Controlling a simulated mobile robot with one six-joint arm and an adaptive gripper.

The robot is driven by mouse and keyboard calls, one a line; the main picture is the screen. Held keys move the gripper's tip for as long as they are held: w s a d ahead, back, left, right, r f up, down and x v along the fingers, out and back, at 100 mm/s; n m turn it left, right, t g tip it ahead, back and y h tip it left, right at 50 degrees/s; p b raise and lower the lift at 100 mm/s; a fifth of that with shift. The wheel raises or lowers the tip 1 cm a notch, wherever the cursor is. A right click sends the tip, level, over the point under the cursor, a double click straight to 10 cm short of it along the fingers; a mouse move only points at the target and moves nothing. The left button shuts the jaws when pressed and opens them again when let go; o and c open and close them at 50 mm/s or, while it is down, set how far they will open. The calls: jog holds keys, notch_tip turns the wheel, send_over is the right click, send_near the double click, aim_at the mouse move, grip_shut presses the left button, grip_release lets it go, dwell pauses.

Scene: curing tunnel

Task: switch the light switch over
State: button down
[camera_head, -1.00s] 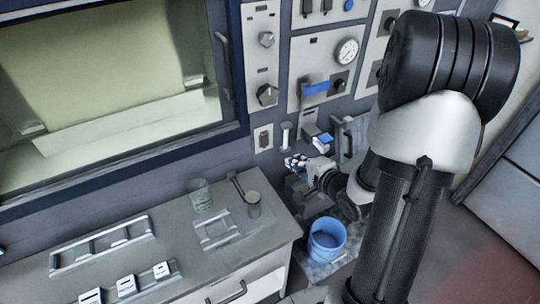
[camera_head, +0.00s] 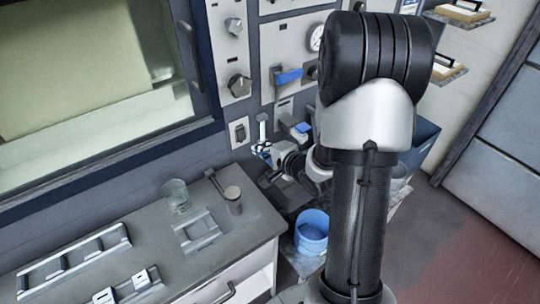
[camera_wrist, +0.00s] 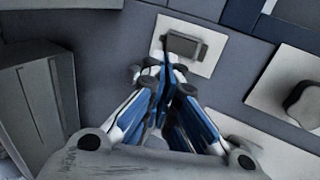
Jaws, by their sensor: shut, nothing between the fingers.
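The light switch (camera_head: 239,132) is a small pale plate with a dark rocker on the grey wall, below the round knobs and right of the big window. In the wrist view the switch (camera_wrist: 184,46) lies just beyond my fingertips, its rocker uncovered and part of its plate hidden by the fingers. My gripper (camera_head: 263,150) is to the right of and slightly below the switch in the head view. In the wrist view my gripper (camera_wrist: 165,70) is shut and empty, its blue and white fingers together. I cannot tell whether the tips touch the plate.
A round knob (camera_wrist: 304,102) on a pale panel is right of the switch in the wrist view. A blue-handled lever (camera_head: 289,76) is above my gripper in the head view. A glass (camera_head: 176,195) stands on the counter, and a blue bucket (camera_head: 312,232) is below my arm.

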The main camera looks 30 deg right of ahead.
aim_at(241, 135)
jog(key=shift+w+r+b+x, duration=0.1)
jog(key=shift+r+b+x, duration=0.15)
jog(key=shift+x, duration=0.9)
jog(key=shift+w+r+b+x, duration=0.1)
jog(key=shift+b+x, duration=0.2)
jog(key=shift+x, duration=0.8)
jog(key=shift+w+r+b+x, duration=0.1)
jog(key=shift+r+b+x, duration=0.15)
jog(key=shift+x, duration=0.9)
jog(key=shift+w+f+p, duration=0.15)
jog(key=shift+w+p, duration=0.15)
jog(key=shift+p, duration=0.4)
jog(key=shift+f, duration=0.1)
